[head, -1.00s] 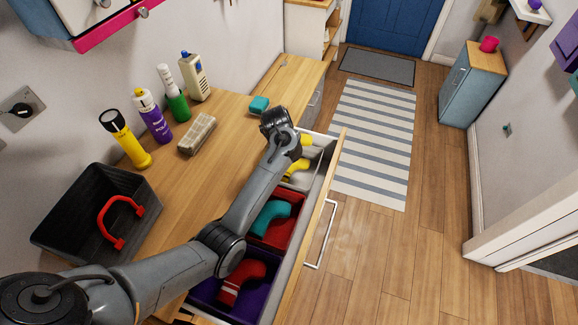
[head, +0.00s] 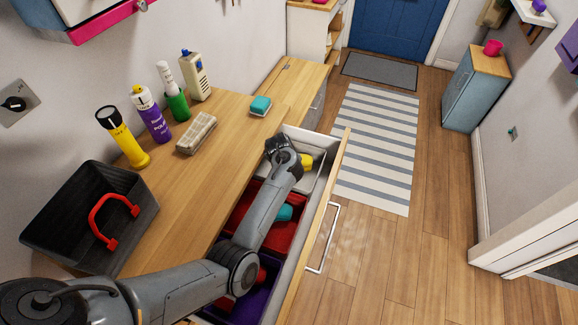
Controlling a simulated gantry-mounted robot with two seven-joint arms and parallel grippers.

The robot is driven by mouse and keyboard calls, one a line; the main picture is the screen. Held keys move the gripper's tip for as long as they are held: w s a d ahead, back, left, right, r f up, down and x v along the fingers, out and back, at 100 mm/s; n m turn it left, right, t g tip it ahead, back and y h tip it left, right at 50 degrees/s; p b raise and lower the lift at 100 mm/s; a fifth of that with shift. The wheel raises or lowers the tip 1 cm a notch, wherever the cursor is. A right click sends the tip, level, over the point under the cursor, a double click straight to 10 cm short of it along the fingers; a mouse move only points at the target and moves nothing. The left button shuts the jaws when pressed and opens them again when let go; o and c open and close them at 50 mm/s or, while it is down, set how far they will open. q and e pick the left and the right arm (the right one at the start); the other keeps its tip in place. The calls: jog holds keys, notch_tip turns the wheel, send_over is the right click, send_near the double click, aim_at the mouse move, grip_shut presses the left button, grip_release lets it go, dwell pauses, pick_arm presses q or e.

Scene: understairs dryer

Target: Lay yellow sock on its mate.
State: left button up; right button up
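The open drawer (head: 327,176) has coloured compartments. A yellow sock (head: 306,160) shows in part in its far, pale compartment (head: 317,144), right beside my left gripper (head: 283,153). Only this one yellow patch is visible; a second yellow sock is not in sight, and my arm covers part of the compartment. My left gripper points down over the left side of that compartment. Its fingertips are hidden behind the wrist, so I cannot tell whether it is open or holds anything. My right gripper is not in view.
A teal sock (head: 284,212) lies in the red compartment (head: 291,239), and a purple compartment (head: 256,301) is nearer. On the worktop stand a dark caddy (head: 62,218), a torch (head: 123,138), several bottles, a brush (head: 196,134) and a teal block (head: 260,106).

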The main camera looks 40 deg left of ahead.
pick_arm(q)
jog(key=shift+f, duration=0.45)
jog(key=o, duration=0.7)
jog(key=shift+r, duration=0.1)
jog(key=shift+r, duration=0.1)
jog(key=shift+r, duration=0.3)
jog(key=shift+p+v, duration=2.45)
jog(key=shift+v, duration=3.6)
